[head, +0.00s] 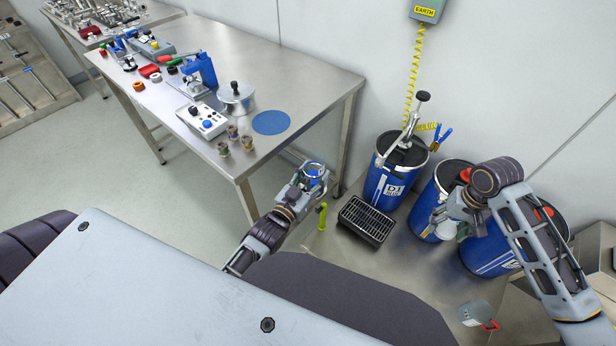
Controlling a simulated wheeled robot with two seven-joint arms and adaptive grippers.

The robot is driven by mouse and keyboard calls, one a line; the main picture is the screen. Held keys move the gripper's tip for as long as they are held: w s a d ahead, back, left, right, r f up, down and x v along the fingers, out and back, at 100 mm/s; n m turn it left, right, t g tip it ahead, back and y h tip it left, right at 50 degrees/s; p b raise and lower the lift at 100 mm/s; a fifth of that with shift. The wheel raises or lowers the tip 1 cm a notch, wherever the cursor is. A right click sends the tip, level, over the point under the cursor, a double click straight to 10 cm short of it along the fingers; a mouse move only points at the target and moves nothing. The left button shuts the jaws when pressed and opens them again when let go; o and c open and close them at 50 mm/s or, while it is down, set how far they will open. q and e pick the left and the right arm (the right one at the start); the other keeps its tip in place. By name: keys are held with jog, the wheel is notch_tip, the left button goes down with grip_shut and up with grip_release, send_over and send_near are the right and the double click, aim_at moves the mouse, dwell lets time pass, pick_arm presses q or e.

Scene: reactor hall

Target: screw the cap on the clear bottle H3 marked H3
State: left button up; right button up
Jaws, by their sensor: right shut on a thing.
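My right gripper (446,214) is over the blue drums at the right, shut on a small pale round thing (447,231); whether this is a cap or a bottle is not clear. My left gripper (312,178) is beyond the right front corner of the steel table. A round blue thing with a pale rim (315,170) shows at its fingers; whether they grip it I cannot tell. No H3 marking is readable and I cannot pick out the clear bottle. Three small jars (233,132) stand near the table's front edge.
The steel table (290,65) holds a blue round mat (271,122), a lidded metal pot (236,98), a switch box (202,120) and a blue press (200,72). A blue drum (392,190) with a pump and a black grate (367,219) stand right of it.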

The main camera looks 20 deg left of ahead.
pick_arm(q)
jog(key=w+d+r+m+g+h, duration=0.1)
jog(key=d+r+m+g+h, duration=0.3)
jog(key=d, duration=0.8)
jog(key=shift+r+m+h, duration=1)
jog(key=shift+r+h, duration=1.2)
jog(key=shift+r, duration=0.05)
jog(key=shift+d, duration=0.1)
pick_arm(e)
jog(key=shift+w+r, duration=0.1)
